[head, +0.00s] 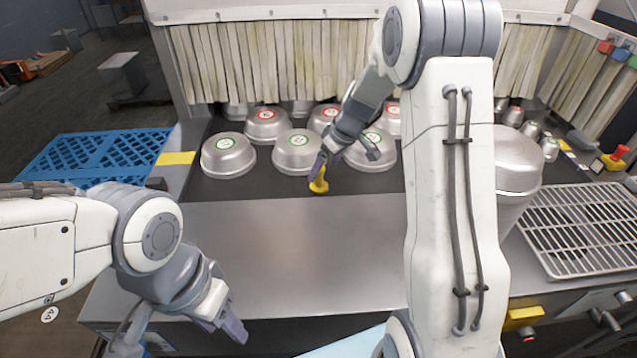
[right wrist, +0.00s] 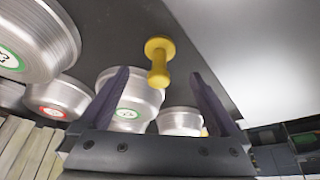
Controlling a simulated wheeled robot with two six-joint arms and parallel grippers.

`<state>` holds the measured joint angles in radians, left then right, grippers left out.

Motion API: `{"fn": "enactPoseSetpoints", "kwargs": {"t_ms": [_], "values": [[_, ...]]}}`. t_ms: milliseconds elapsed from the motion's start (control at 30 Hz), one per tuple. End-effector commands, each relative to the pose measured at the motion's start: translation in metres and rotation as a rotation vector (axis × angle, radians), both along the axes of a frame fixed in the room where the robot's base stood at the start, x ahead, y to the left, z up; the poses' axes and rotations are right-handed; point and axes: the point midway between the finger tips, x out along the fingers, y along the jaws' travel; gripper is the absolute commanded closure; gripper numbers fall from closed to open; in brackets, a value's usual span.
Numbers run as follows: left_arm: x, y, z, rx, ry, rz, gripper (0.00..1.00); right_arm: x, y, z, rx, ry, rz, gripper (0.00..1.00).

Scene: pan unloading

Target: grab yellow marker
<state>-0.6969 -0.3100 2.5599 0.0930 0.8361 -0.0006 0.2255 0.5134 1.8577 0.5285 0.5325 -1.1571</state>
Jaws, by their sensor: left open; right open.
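The yellow marker (head: 320,183) stands on the dark strip at the back of the metal table, in front of the silver pans. In the right wrist view the marker (right wrist: 158,62) shows a round flange and a knob. My right gripper (head: 344,163) is open at the marker, with one purple finger partly covering it in the head view. In the right wrist view the marker appears ahead of the gap between the fingers (right wrist: 160,77); I cannot tell whether they touch it. My left gripper (head: 222,327) is empty and open near the table's front left.
Several silver pans with red or green labels, such as one pan (head: 297,151), stand just behind the marker. A tall pan stack (head: 516,165) and a metal rack (head: 580,228) are at the right. Blue crates (head: 100,150) lie at the left. The table's middle is clear.

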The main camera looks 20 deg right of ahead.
Motion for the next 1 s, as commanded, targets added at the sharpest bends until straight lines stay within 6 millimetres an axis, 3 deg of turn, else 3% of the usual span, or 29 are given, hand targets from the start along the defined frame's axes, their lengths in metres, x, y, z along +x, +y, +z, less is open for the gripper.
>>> {"fn": "enactPoseSetpoints", "kwargs": {"t_ms": [267,533,833,867,1000], "values": [[0.000,0.000,0.006,0.000,0.000,0.000,0.50,0.007,0.005,-0.022,0.001,0.004,0.002,0.03],[0.000,0.000,0.016,0.000,0.000,0.000,0.50,0.019,0.009,-0.058,0.000,0.002,0.000,0.03],[0.000,0.000,0.016,0.000,0.000,0.000,0.50,0.022,0.010,-0.064,0.000,0.001,0.000,0.03],[0.000,0.000,0.016,0.000,0.000,0.000,0.50,0.022,0.010,-0.064,0.000,0.001,0.000,0.07],[0.000,0.000,0.016,0.000,0.000,0.000,0.50,0.022,0.010,-0.063,0.000,0.001,0.000,0.61]]}}
